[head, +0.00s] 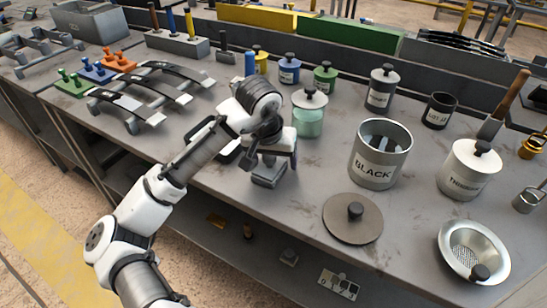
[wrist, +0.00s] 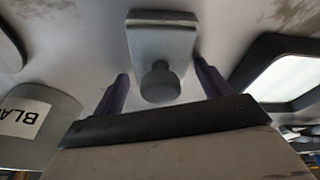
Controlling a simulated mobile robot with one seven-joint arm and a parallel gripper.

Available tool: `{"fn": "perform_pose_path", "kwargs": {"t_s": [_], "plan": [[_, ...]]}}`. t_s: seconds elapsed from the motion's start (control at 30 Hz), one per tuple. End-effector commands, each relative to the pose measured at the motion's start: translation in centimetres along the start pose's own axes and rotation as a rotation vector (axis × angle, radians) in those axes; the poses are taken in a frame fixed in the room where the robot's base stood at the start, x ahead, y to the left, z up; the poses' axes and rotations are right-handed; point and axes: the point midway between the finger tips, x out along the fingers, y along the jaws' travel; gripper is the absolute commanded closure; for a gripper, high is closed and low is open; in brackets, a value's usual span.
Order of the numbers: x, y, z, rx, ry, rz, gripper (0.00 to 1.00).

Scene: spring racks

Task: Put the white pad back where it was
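My gripper (head: 270,157) points down over the bench, left of the BLACK pot. In the wrist view its two purple fingers (wrist: 162,88) are apart, one on each side of the round knob of a grey block (wrist: 160,35). Gaps show between the knob and both fingers. The block (head: 268,174) stands on the bench under my gripper in the head view. A dark-framed piece with a white face (wrist: 285,78) lies to the right in the wrist view; it may be the white pad, but I cannot tell. My arm hides much of that area in the head view.
The open BLACK pot (head: 378,168), a flat round lid (head: 353,217) and a strainer bowl (head: 472,252) stand to the right. A green jar (head: 308,122) stands behind my gripper. A rack with curved dark strips (head: 135,97) is at the left. Bare bench shows in front.

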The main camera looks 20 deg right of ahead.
Motion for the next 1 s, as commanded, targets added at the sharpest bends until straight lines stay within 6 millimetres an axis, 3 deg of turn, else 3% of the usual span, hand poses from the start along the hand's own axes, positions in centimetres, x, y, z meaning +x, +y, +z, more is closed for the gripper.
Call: {"fn": "perform_pose_path", "kwargs": {"t_s": [0.43, 0.8, 1.0], "plan": [[-1.0, 0.0, -0.1, 0.0, 0.002, 0.0, 0.18], [-8.7, -0.1, -0.1, 0.0, 0.003, -0.004, 0.18], [-11.4, 0.0, -0.1, -0.001, 0.002, -0.003, 0.18]]}}
